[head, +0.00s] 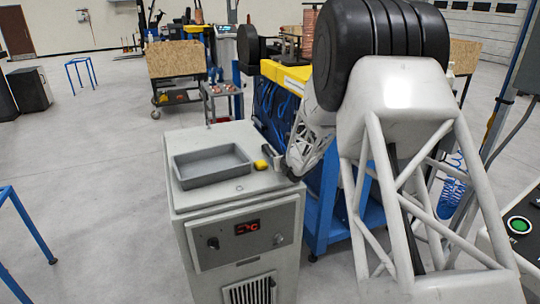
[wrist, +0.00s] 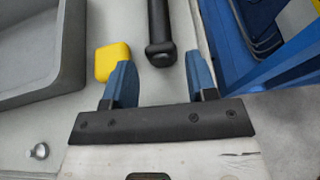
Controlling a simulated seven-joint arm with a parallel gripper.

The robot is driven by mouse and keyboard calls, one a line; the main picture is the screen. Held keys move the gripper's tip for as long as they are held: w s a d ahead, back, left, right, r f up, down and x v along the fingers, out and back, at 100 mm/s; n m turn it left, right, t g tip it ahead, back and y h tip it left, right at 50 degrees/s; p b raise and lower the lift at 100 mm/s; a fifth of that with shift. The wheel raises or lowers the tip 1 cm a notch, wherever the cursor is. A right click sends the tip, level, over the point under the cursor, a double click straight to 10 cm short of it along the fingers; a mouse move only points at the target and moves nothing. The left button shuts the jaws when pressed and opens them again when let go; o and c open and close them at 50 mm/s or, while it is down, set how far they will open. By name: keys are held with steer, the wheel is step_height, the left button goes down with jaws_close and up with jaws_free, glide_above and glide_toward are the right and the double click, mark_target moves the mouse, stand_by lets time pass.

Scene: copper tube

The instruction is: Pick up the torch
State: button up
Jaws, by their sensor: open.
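The torch appears to be the black cylinder (wrist: 160,30) in the wrist view. Its near end lies just beyond the gap between my fingertips, and its far end runs out of the frame. In the head view a small dark shape (head: 267,151) beside my gripper may be the torch, but it is too small to be sure. My gripper (wrist: 160,75) is open and empty, with its two blue fingers to the left and right of the torch's line. In the head view my gripper (head: 279,160) is over the right edge of the grey cabinet top.
A yellow block (wrist: 113,61) sits by the left finger, also in the head view (head: 261,164). A grey tray (head: 213,183) lies left on the cabinet (head: 245,200). A blue frame (head: 322,200) stands close on the right. A small metal knob (wrist: 39,151) is at lower left.

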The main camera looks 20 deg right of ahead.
mark_target(272, 154)
steer(key=shift+x, duration=2.35)
steer(key=shift+s, duration=0.1)
steer(key=c, duration=0.8)
steer(key=shift+r, duration=0.15)
steer(key=shift+r, duration=0.75)
steer(key=shift+s+r, duration=0.1)
steer(key=shift+r, duration=0.9)
steer(key=s+a+r, duration=0.1)
steer(key=s+a, duration=0.3)
steer(key=s, duration=1.1)
steer(key=shift+s+r, duration=0.1)
steer(key=shift+r, duration=0.05)
